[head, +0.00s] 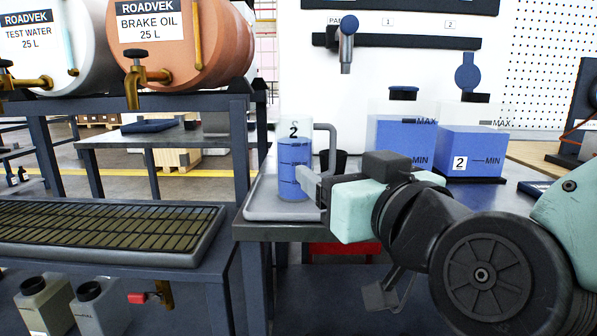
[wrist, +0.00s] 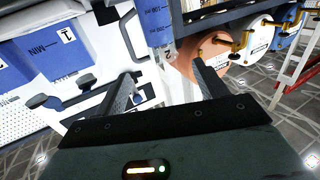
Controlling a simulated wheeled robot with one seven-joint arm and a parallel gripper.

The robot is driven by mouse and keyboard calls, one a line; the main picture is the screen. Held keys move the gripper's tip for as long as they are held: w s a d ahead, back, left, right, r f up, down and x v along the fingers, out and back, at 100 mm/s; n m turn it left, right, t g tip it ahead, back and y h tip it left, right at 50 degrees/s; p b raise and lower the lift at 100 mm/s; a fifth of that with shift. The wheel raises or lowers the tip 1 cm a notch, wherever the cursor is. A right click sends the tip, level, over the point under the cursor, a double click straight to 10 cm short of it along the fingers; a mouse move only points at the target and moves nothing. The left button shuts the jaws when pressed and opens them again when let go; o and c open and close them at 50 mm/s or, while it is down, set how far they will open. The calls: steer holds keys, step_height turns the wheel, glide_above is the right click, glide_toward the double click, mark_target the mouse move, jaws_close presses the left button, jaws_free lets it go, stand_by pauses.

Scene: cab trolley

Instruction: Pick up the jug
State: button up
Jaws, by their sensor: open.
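The jug (head: 293,160) is clear, marked 2, and holds blue liquid. It stands upright on a grey tray (head: 262,213) at the bench corner, with its grey handle (head: 333,150) on the right. My gripper (head: 312,184) is at the jug's lower right in the head view, with a finger close to its side; whether they touch is unclear. In the wrist view my gripper (wrist: 166,78) has its fingers wide apart with nothing between them. The jug (wrist: 156,22) shows beyond the fingertips at the top, partly cut off, with its handle to the left.
Two containers of blue liquid, one behind (head: 398,130) and one marked 2 (head: 472,150), stand right of the jug. A tap (head: 346,45) hangs above the bench. Orange brake oil (head: 185,45) and white test water (head: 60,45) barrels are at left, above a black grate (head: 90,225).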

steer(key=w+p, duration=0.2)
steer(key=p, duration=1.1)
glide_toward(302, 150)
steer(key=shift+w+a+r, duration=0.25)
steer(key=shift+w+a, duration=0.05)
steer(key=shift+w, duration=0.3)
steer(key=shift+w+a+r, duration=0.3)
steer(key=shift+w, duration=0.3)
steer(key=shift+w+p, duration=0.1)
steer(key=shift+p, duration=0.4)
steer(key=x, duration=0.4)
steer(key=shift+a+f, duration=0.1)
steer(key=shift+f, duration=0.25)
steer(key=shift+f+x, duration=0.1)
steer(key=shift+x, duration=1.4)
steer(key=shift+f+x, duration=0.15)
steer(key=shift+x, duration=1.35)
steer(key=shift+c, duration=0.3)
steer(key=c, duration=0.8)
